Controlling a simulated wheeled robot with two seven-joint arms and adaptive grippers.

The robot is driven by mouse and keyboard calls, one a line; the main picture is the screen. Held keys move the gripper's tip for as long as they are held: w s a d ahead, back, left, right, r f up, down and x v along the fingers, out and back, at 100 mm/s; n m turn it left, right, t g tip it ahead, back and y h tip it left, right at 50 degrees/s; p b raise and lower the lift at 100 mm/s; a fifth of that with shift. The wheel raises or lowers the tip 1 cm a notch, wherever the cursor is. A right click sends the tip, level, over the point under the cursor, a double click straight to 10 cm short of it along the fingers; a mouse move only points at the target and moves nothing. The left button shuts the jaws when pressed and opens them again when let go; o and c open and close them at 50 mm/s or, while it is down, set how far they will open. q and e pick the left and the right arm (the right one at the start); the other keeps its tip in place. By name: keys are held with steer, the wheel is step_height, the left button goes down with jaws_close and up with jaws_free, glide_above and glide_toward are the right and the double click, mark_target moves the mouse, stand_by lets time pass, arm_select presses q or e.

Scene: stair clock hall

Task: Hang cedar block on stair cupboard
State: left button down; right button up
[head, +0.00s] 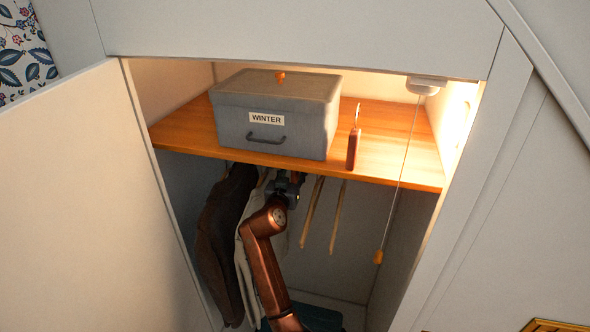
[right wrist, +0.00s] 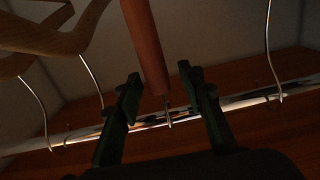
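A dark red-brown block (head: 352,149) with a thin metal hook on top stands upright on the cupboard shelf (head: 392,150), near its front edge. My right gripper (head: 287,187) is under the shelf among the hanging things. In the right wrist view my right gripper's fingers (right wrist: 160,90) are apart. A red-brown bar (right wrist: 147,40) with a small metal hook at its end shows between them. The hook overlaps the hanging rail (right wrist: 240,100); I cannot tell whether it is on it, or whether the bar is another cedar block. My left gripper is out of view.
A grey box (head: 285,118) labelled WINTER fills the shelf's left half. Dark and pale garments (head: 222,225) hang below left, bare wooden hangers (head: 337,215) right of my arm. A pull cord with an orange knob (head: 378,256) hangs at right. The cupboard door (head: 85,200) stands open left.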

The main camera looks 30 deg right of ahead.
steer(key=shift+a, duration=0.1)
steer(key=v, duration=1.1)
steer(key=shift+s+a, duration=0.2)
steer(key=shift+s, duration=0.2)
